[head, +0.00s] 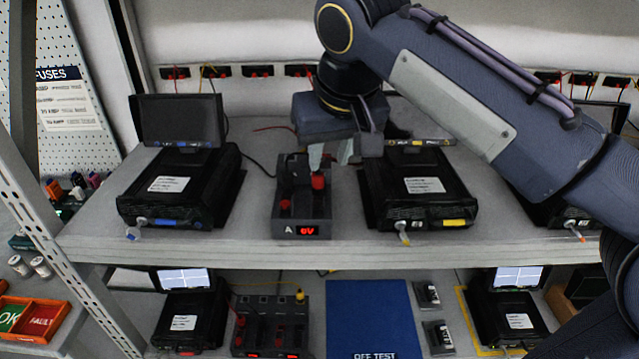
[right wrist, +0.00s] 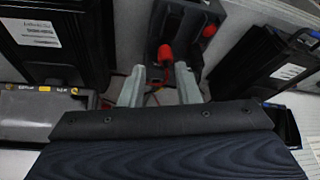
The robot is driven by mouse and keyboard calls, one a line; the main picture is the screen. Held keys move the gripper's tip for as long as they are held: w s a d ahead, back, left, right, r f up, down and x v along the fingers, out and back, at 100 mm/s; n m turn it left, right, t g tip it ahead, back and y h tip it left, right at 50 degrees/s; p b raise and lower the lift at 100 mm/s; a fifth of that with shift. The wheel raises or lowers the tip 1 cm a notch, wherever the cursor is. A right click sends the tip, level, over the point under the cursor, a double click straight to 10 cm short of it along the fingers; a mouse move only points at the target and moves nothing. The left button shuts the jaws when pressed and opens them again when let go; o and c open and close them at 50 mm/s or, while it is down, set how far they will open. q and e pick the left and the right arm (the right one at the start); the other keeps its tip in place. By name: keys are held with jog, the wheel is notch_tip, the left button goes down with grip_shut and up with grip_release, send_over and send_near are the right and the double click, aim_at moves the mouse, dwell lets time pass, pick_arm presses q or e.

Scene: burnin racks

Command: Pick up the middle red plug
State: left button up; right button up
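The burn-in power box marked A (head: 303,213) stands on the upper shelf with a lit red "0V" display. A taller red plug (head: 318,181) rises on its right side, and a smaller red plug (head: 285,204) sits near its front left. In the right wrist view the taller red plug (right wrist: 165,54) is just past the fingertips and between their lines; the other red plug (right wrist: 209,31) is farther off. My right gripper (head: 331,153) is open above the box's back; its two pale fingers (right wrist: 160,84) stand apart with nothing visibly clamped. My left gripper is out of view.
Black devices with screens stand left (head: 178,190) and right (head: 418,190) of the box, close to it. The lower shelf holds another power box (head: 272,325) and a blue "OFF TEST" mat (head: 369,310). An orange tray (head: 30,322) is at lower left.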

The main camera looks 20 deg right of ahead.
aim_at(319, 175)
jog(key=shift+w+a+f, duration=0.15)
jog(key=shift+w+a, duration=0.05)
jog(key=x, duration=0.7)
jog(key=shift+w+a, duration=0.2)
jog(key=shift+w, duration=0.05)
jog(key=c, duration=0.6)
jog(key=shift+o, duration=0.2)
